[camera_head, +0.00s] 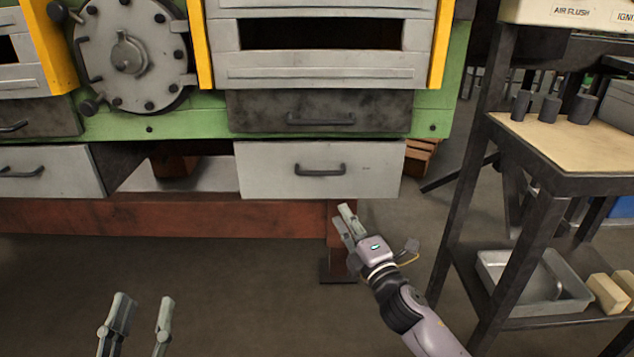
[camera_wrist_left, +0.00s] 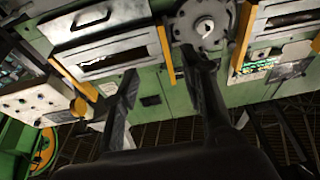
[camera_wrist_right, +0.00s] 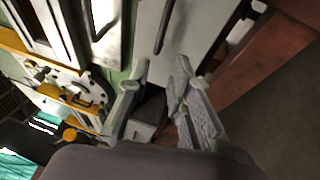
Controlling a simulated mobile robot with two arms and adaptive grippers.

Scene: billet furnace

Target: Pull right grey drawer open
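The right grey drawer (camera_head: 275,175) is low on the green machine, below a dark drawer. Its dark bar handle (camera_head: 320,170) is at the middle of its front; I cannot tell whether the drawer is slightly out. My right gripper (camera_head: 346,214) is below and right of the handle, apart from it. In the right wrist view the drawer front (camera_wrist_right: 196,28) and handle (camera_wrist_right: 162,28) lie beyond the parted, empty fingertips (camera_wrist_right: 160,68). My left gripper (camera_head: 143,299) is open and empty at the lower left, far from this drawer; its fingers also show in the left wrist view (camera_wrist_left: 160,72).
The left grey drawer (camera_head: 45,172) shows its side and sticks out. A dark-framed bench (camera_head: 580,145) with a metal tray (camera_head: 535,283) stands at right. The floor in front is clear.

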